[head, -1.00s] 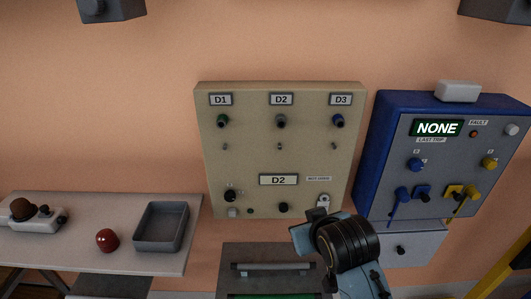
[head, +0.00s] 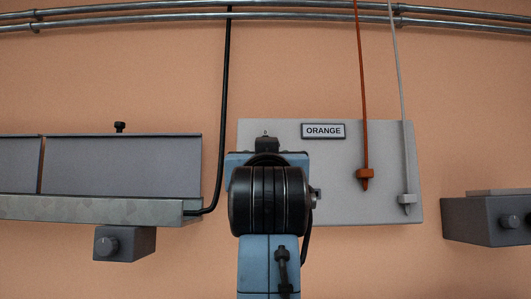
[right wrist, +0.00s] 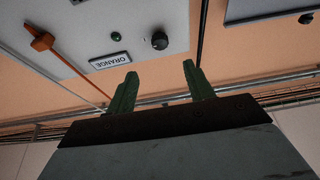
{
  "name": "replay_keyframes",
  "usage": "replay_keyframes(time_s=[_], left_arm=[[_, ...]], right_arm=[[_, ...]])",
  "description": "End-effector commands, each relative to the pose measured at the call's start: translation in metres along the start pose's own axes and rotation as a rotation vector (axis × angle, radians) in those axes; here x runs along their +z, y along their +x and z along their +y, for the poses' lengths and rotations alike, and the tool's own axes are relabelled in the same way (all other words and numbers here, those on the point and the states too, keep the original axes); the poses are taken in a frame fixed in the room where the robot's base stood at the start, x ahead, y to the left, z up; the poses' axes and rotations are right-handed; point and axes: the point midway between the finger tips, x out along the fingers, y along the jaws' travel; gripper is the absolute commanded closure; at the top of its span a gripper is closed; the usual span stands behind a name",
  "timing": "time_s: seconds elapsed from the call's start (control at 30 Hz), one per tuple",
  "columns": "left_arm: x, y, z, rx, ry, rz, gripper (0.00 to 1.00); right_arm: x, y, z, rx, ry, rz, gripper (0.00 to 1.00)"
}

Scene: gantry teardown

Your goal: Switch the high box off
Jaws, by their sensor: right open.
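The high box is a grey wall panel (head: 340,200) with an ORANGE label (head: 324,131), right of centre in the head view. My right arm covers its left part there, and the fingers are hidden. In the right wrist view the panel (right wrist: 90,25) appears turned over, with the ORANGE label (right wrist: 110,60), a black knob (right wrist: 160,41) and a small green round part (right wrist: 115,64). My right gripper (right wrist: 159,68) is open and empty, its green fingers apart. The knob shows just beyond the fingertips; contact is not visible. My left gripper is out of view.
An orange cord with an orange handle (head: 365,174) and a white cord with a pale handle (head: 407,199) hang before the panel. Pipes (head: 300,12) run above. A grey ledge (head: 100,208) and black cable (head: 225,110) are left; a grey box (head: 487,217) is right.

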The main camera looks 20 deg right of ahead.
Motion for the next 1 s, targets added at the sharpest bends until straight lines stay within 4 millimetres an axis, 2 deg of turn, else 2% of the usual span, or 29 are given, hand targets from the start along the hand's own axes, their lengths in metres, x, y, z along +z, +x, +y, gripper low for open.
replay_keyframes(time_s=[0.17,0.6,0.8,1.0], left_arm=[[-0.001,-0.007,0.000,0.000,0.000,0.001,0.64],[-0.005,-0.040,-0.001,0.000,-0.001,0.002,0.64],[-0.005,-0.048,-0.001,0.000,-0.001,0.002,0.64],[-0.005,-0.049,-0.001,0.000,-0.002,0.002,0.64]], right_arm=[[-0.006,0.017,0.000,0.003,0.000,0.005,0.47],[-0.008,0.106,0.000,0.001,0.000,0.005,0.47],[-0.006,0.127,0.000,0.001,0.001,0.006,0.47],[-0.005,0.133,0.000,0.001,0.002,0.007,0.47]])
